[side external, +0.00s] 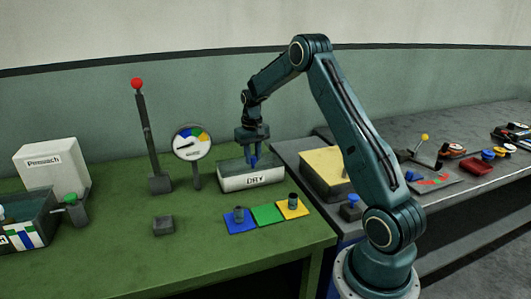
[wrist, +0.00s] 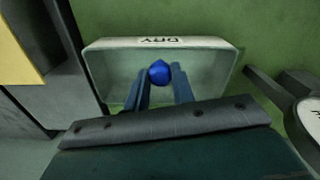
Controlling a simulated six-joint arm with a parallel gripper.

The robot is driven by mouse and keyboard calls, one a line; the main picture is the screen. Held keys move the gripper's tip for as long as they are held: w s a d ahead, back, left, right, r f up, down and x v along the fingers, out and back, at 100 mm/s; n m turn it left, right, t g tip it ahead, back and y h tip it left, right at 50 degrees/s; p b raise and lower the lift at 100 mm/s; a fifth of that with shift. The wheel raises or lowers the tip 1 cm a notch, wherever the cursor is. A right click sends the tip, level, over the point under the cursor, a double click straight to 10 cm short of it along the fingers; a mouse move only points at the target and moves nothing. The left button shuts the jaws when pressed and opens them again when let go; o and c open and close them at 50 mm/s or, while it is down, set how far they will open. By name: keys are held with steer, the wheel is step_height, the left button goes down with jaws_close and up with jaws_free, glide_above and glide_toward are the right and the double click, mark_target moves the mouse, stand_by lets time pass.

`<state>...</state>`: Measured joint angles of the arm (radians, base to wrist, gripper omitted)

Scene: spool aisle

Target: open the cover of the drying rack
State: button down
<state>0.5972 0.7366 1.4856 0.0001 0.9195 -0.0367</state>
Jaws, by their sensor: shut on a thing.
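The white box marked DRY (side external: 252,182), the drying rack by its label, stands at the right end of the green bench. In the wrist view its pale rim (wrist: 100,44) surrounds a recessed, light-green inside. No separate lid can be made out. My gripper (side external: 254,160) points down into the box. I cannot tell whether the blue thing is loose or fixed to the box.
Blue, green (side external: 268,215) and yellow mats lie in front, with small dark pieces on the blue and yellow ones. A dial (side external: 192,142) and a red-topped lever (side external: 142,120) stand left. A yellow-topped box (side external: 325,163) stands right on the grey bench.

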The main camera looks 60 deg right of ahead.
steer(key=w+d, duration=0.7)
steer(key=shift+w, duration=0.15)
stand_by(0.8)
steer(key=shift+d, duration=0.1)
steer(key=c, duration=1.2)
jaws_free()
steer(key=shift+o, duration=0.2)
steer(key=shift+r, duration=0.15)
step_height(320, 180, up, 14)
steer(key=shift+f, duration=0.2)
steer(key=shift+r, duration=0.1)
